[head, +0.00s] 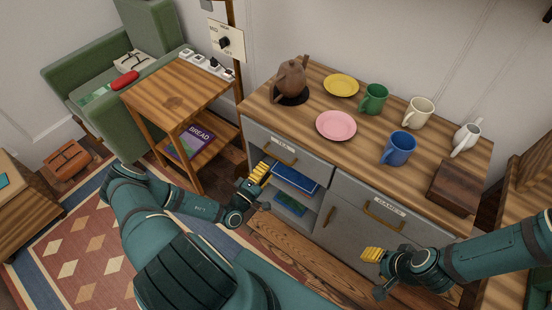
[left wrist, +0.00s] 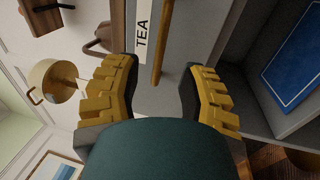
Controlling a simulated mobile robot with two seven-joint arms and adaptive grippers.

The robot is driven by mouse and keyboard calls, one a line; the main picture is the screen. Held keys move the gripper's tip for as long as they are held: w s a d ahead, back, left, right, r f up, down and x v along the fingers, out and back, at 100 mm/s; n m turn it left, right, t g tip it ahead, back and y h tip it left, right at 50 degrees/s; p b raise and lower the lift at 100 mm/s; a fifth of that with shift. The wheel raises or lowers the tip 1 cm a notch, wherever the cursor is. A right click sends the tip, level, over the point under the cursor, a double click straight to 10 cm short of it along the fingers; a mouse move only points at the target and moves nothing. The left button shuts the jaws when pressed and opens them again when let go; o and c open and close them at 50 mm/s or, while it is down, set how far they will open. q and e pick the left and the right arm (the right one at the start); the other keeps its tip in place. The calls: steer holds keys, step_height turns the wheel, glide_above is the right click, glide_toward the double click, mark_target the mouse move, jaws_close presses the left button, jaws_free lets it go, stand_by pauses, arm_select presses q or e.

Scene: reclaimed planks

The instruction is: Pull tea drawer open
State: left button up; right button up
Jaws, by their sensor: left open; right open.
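The tea drawer (head: 290,150) is the grey drawer at the upper left of the cabinet, and it looks shut. Its small label reads TEA in the left wrist view (left wrist: 143,38). Its brass-coloured bar handle (left wrist: 163,45) stands out from the drawer front; in the head view it shows as a handle (head: 278,153) just above my left gripper. My left gripper (head: 264,172) is open in front of the drawer. In the left wrist view its yellow fingers (left wrist: 160,88) lie either side of the handle's line, with the handle's end near the gap. My right gripper (head: 371,255) is open and empty, low before the cabinet's right side.
An open shelf with a blue item (head: 291,177) is below the tea drawer. A second labelled drawer (head: 385,212) is on the right. A teapot (head: 290,80), plates, mugs and a dark wooden box (head: 453,188) stand on top. A side table (head: 178,90) is at left.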

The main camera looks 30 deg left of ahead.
mark_target(276, 157)
arm_select(q)
steer(key=b+x, duration=0.1)
steer(key=x, duration=0.5)
jaws_close()
